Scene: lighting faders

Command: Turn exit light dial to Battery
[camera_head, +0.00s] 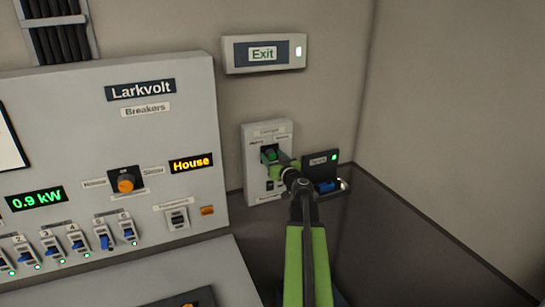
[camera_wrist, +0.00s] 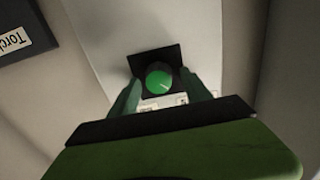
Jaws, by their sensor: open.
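The exit light dial is a round green knob on a black plate (camera_wrist: 171,54); in the wrist view the knob (camera_wrist: 159,79) has a short pale mark toward its lower right. It sits on a pale wall box (camera_head: 254,187), whose small labels are too small to read. My gripper (camera_wrist: 160,84) is open, with one finger on each side of the knob; I cannot tell if they touch it. The Exit sign (camera_head: 263,54) above has a lit green lamp.
The Larkvolt breaker panel (camera_head: 150,120), with an orange knob (camera_head: 126,184) and several blue switches, is to the left. A wall corner is at the right.

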